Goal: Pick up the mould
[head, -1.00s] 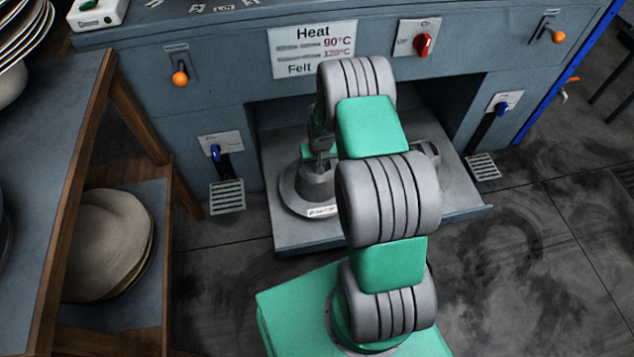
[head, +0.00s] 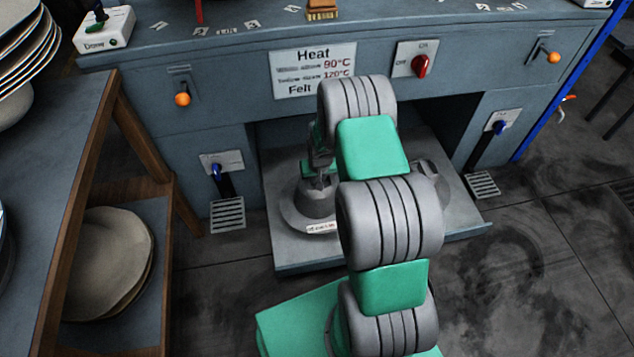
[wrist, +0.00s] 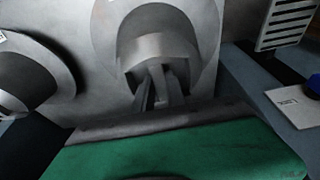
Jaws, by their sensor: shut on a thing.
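A grey mould (head: 309,207), hat-shaped with a wide round brim and a white label, rests on the pull-out shelf (head: 300,253) under the press. My gripper (head: 322,172) is over its top, partly hidden by my arm. In the wrist view my gripper (wrist: 160,92) is shut on a raised grip on the crown of the mould (wrist: 152,25). The mould appears upright, and I cannot see any gap between it and the shelf. A second grey mould (head: 437,178) stands at the right of the shelf, mostly behind my arm; it also shows in the wrist view (wrist: 22,80).
The press front (head: 225,78) carries orange-tipped levers, a red switch (head: 420,65) and a Heat sign (head: 313,70). Foot pedals (head: 227,215) flank the shelf. A wooden rack (head: 75,215) with stacked felt blanks (head: 105,258) stands at the left. Floor is clear at the right.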

